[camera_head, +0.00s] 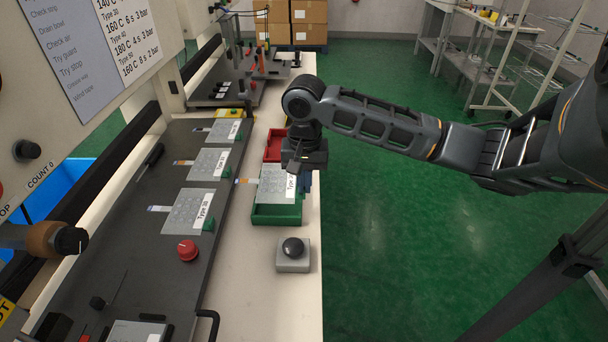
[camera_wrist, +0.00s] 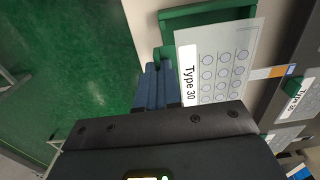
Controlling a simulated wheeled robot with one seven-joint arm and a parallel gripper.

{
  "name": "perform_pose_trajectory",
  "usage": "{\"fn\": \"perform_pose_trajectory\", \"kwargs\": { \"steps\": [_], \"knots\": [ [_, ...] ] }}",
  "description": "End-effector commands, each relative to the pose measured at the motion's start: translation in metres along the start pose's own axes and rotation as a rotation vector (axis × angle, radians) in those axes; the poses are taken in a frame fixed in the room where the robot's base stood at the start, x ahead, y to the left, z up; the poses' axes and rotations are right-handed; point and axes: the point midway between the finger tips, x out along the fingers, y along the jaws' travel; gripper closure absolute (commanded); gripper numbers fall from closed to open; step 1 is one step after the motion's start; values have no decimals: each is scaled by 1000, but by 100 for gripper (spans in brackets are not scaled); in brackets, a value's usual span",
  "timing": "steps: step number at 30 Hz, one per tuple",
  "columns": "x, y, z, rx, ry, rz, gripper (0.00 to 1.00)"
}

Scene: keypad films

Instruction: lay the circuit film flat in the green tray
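The circuit film (camera_head: 273,186) is a pale translucent sheet with a "Type 30" label and an orange-tipped tail. In the head view it covers most of the green tray (camera_head: 275,215), and its tail sticks out past the left wall. In the wrist view the film (camera_wrist: 225,60) also overlaps the tray (camera_wrist: 205,14). My gripper (camera_head: 305,182) points down at the film's label edge, on the right. Its blue fingers (camera_wrist: 162,85) are close together at that edge and appear shut on it. The exact contact and the tray floor are hidden.
A red tray (camera_head: 273,146) stands just behind the green one. A grey box with a black button (camera_head: 292,248) stands in front. Several similar films, one being (camera_head: 188,212), lie on the dark press bed to the left, near a red knob (camera_head: 187,250).

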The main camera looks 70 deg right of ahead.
Motion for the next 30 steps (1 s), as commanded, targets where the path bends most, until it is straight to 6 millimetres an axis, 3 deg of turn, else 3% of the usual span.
{"fn": "perform_pose_trajectory", "kwargs": {
  "steps": [13,30],
  "knots": [
    [-2,-1,1,1,-3,-1,100],
    [47,0,0,1,-1,1,100]
  ]
}}
